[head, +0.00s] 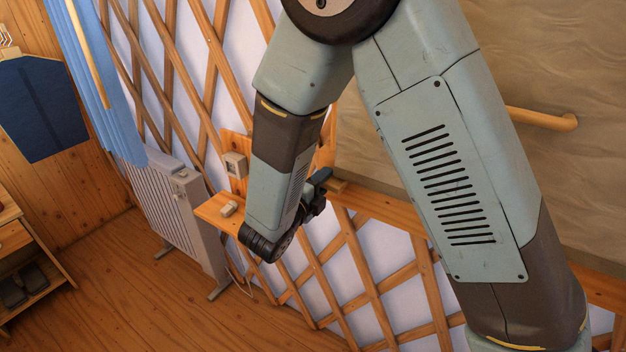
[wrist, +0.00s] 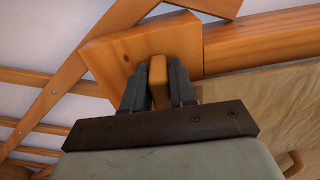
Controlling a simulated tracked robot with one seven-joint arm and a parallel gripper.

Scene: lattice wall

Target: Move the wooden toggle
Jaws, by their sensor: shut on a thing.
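The wooden toggle (wrist: 158,80) is a small upright wooden piece in front of a square wooden block (wrist: 110,50) in the wrist view. My gripper (wrist: 160,85) has its two dark fingers on either side of the toggle, shut on it. In the head view my gripper (head: 318,190) is at the lattice wall, beside a wooden board (head: 326,150). The toggle itself is hidden there behind my arm and gripper.
A wooden rail (wrist: 260,38) runs right from the block. A small shelf (head: 212,211) with a white object (head: 228,208) is left of my forearm. A white radiator (head: 170,205) stands against the lattice wall (head: 365,270).

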